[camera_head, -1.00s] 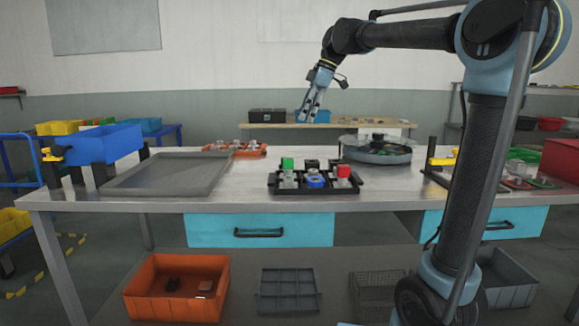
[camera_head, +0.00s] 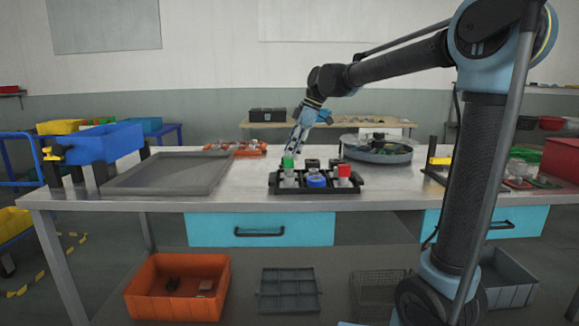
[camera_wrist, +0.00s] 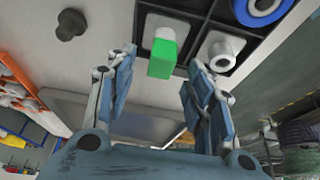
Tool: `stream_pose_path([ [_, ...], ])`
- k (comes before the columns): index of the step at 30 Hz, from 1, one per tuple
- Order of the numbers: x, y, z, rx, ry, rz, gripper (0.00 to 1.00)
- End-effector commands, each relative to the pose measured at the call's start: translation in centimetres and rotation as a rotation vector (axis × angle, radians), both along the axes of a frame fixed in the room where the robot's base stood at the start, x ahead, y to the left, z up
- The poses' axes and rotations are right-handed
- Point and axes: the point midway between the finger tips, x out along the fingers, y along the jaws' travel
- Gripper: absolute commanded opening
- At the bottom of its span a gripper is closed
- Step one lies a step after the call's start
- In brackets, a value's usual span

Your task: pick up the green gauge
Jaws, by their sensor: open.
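The green gauge (camera_head: 288,163) has a green block top on a pale base and stands in the left part of the black compartment tray (camera_head: 318,189) on the metal table. In the wrist view the green gauge (camera_wrist: 162,58) shows at the top centre, beyond and between the two fingers. My gripper (camera_head: 291,151) points down just above the green gauge. In the wrist view my gripper (camera_wrist: 160,62) has its fingers spread apart with nothing between them that I can see held. Whether a finger touches the gauge cannot be told.
A blue ring piece (camera_head: 316,181) and a red-topped piece (camera_head: 344,171) stand in the same tray, close by. A white ringed piece (camera_wrist: 221,50) is beside the gauge. A round grey basin (camera_head: 377,149) is behind right; a flat grey tray (camera_head: 170,174) lies left.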

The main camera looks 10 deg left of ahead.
Motion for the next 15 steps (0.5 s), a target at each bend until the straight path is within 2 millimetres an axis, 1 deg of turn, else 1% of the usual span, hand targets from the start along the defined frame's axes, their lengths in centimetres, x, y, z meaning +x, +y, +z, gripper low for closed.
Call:
stream_pose_path([
  [1,-0.1,0.2,-0.7,0.0,0.0,0.001,0.48],
  [3,-0.2,0.5,-1.5,0.0,0.0,0.001,0.48],
  [6,-0.3,0.9,-2.3,0.0,0.0,0.001,0.48],
  [15,-0.3,1.0,-2.7,0.0,0.0,0.001,0.48],
])
